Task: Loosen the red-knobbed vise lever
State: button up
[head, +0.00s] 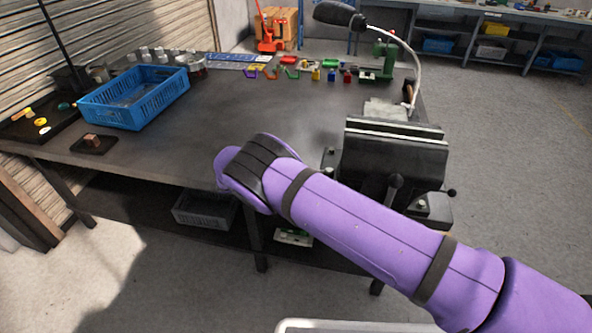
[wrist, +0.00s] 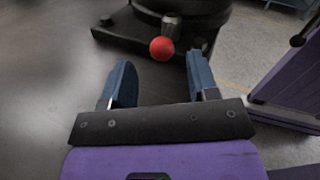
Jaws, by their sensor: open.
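The dark vise (head: 394,160) stands at the right corner of the workbench in the head view. In the wrist view its base (wrist: 125,32) and lower body fill the top. The red knob (wrist: 162,48) of the lever shows in front of the base. My gripper (wrist: 158,70) is open and empty, with one blue finger on each side of the line to the knob. The knob appears just ahead of the fingertips, and I cannot tell the exact gap. In the head view my purple arm hides the gripper and the red knob.
The workbench (head: 225,115) has a clear middle. A blue crate (head: 135,112) and a small dark tray (head: 94,144) stand at the left. Small coloured parts and a green press (head: 378,66) line the back. A lamp (head: 340,14) arches above the vise.

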jog(key=v, duration=0.5)
jog(key=shift+a, duration=0.15)
jog(key=shift+s+a, duration=0.2)
jog(key=shift+a, duration=0.25)
